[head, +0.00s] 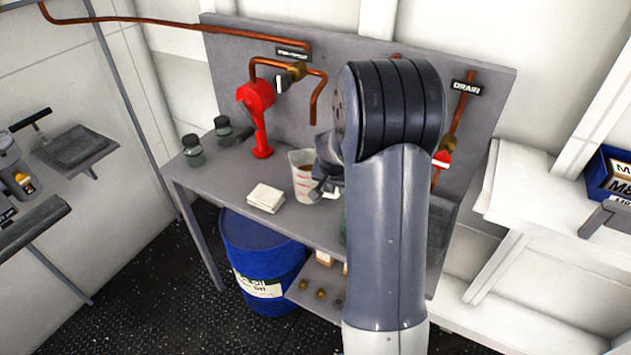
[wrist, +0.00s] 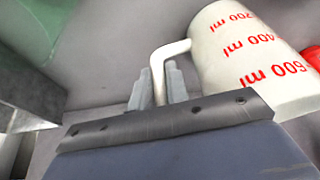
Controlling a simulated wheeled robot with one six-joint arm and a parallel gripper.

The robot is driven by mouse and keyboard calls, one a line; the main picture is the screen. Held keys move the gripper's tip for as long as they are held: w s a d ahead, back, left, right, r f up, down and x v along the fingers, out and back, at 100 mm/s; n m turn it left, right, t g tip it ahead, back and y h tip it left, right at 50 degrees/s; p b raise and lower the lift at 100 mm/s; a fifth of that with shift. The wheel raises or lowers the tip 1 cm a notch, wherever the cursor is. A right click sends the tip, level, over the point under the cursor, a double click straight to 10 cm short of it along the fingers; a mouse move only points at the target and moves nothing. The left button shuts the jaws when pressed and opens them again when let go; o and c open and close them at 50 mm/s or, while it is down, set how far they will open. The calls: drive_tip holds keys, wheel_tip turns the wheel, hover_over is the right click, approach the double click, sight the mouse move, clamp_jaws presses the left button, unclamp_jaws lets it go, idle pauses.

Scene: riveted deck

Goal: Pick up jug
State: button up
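The jug (head: 303,181) is a white measuring jug with red markings and brownish contents, on the grey bench in the head view. In the wrist view the jug (wrist: 245,60) fills the upper right, with red millilitre figures on its wall. Its white handle (wrist: 158,66) runs down between the two grey fingers of my gripper (wrist: 158,88). The fingers are close together, one on each side of the handle, and look shut on it. In the head view my gripper (head: 326,183) is at the jug's right side, partly hidden by my arm. I cannot tell whether the jug's base touches the bench.
A red hand pump (head: 259,118) stands behind the jug, beside a copper pipe (head: 316,90). White folded cloths (head: 266,198) lie left of the jug. Two dark jars (head: 193,150) stand farther left. A blue drum (head: 262,255) is under the bench (head: 225,185).

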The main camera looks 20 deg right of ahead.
clamp_jaws()
drive_tip(key=shift+w, duration=0.1)
drive_tip(key=shift+r, duration=0.2)
drive_tip(key=shift+r+b, duration=0.35)
drive_tip(key=shift+r, duration=4.45)
drive_tip(key=shift+r, duration=0.1)
unclamp_jaws()
clamp_jaws()
